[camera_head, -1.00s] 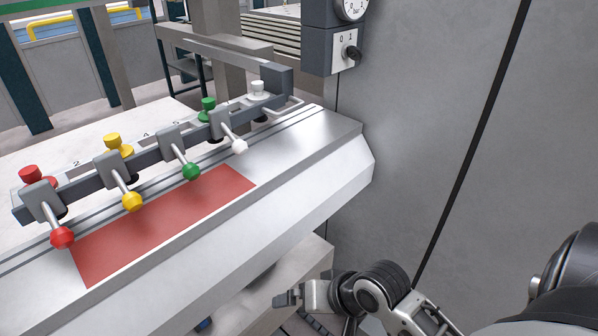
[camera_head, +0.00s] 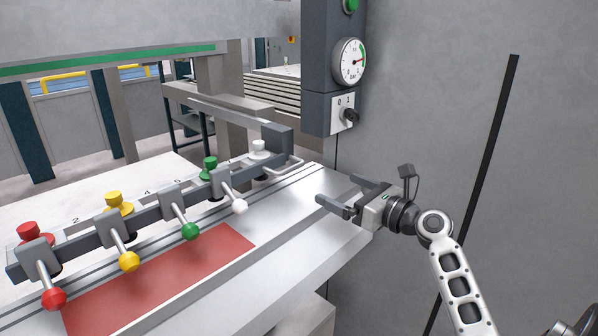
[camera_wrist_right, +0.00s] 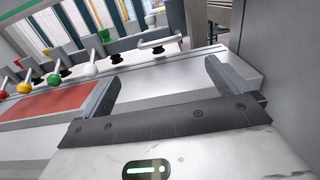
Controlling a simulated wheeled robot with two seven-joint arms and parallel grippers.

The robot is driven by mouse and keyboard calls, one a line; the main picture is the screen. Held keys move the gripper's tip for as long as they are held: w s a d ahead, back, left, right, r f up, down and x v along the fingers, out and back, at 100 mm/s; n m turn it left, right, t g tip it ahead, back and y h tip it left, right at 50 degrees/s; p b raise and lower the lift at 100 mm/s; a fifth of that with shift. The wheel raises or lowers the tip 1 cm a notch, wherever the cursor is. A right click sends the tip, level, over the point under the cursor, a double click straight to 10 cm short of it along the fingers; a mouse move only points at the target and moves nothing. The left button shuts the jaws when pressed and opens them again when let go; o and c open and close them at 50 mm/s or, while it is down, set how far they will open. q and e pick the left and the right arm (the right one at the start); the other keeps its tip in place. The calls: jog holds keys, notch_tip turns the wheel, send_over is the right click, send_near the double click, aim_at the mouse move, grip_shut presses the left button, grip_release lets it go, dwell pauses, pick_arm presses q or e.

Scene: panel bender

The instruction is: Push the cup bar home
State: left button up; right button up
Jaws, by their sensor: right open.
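The cup bar (camera_head: 90,224) is a long dark grey bar lying along the machine's bed, with red, yellow, green and white ball-ended levers and matching cups. Its right end is a dark block with a pale wire handle (camera_head: 284,168). In the right wrist view the bar (camera_wrist_right: 128,43) shows at the upper left. My right gripper (camera_head: 336,193) is open and empty, above the bed's right end, right of the handle and apart from it. Its spread fingers also show in the wrist view (camera_wrist_right: 160,88). My left gripper is not in view.
A red pad (camera_head: 160,280) lies on the bed in front of the bar. A dark control box with a pressure gauge (camera_head: 352,61) and a 0/1 switch (camera_head: 347,115) hangs above right. A grey wall panel (camera_head: 430,110) stands close behind my right gripper.

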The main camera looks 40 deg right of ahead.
aim_at(294, 169)
jog(key=x, duration=1.3)
jog(key=shift+w+a, duration=0.1)
jog(key=shift+w, duration=0.1)
jog(key=shift+c, duration=0.3)
